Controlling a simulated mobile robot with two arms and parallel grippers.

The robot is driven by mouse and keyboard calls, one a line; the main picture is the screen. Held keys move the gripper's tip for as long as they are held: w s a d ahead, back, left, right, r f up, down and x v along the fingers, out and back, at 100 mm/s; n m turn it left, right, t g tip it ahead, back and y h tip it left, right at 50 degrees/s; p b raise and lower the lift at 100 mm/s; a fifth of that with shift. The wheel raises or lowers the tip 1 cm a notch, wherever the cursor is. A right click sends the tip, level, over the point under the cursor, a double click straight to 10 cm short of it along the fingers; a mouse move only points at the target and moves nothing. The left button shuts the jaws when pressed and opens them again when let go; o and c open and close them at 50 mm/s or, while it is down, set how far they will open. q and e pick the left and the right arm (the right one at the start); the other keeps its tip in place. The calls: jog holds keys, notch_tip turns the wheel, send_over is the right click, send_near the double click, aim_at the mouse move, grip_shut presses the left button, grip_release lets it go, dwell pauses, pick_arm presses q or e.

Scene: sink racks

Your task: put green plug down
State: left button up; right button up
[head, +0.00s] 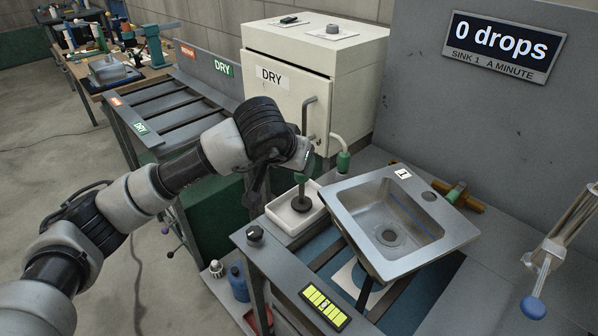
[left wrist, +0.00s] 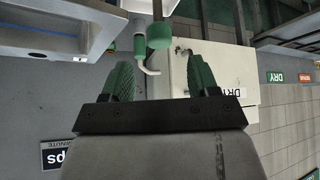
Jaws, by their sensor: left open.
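The green plug (head: 300,179) has a green handle on a stem and a dark round foot. It stands upright in the small white tray (head: 279,213) left of the sink. My left gripper (head: 303,156) is open, just above the plug's handle. In the left wrist view, which is upside down, the open green fingers (left wrist: 160,70) hold nothing. The plug's green knob (left wrist: 158,36) shows between and beyond the fingertips, apart from them. Its foot is out of that view. My right gripper is not in view.
The steel sink (head: 389,243) sits tilted beside the tray. A green-ended bent hose (head: 343,158) comes from the cream DRY cabinet (head: 281,100) behind the gripper. A black knob (head: 255,234) and a yellow-lit panel (head: 325,308) are at the bench front. The sign (head: 502,45) reads 0 drops.

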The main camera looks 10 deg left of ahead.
pick_arm(q)
jog(key=shift+b+v, duration=0.3)
jog(key=shift+v, duration=2.2)
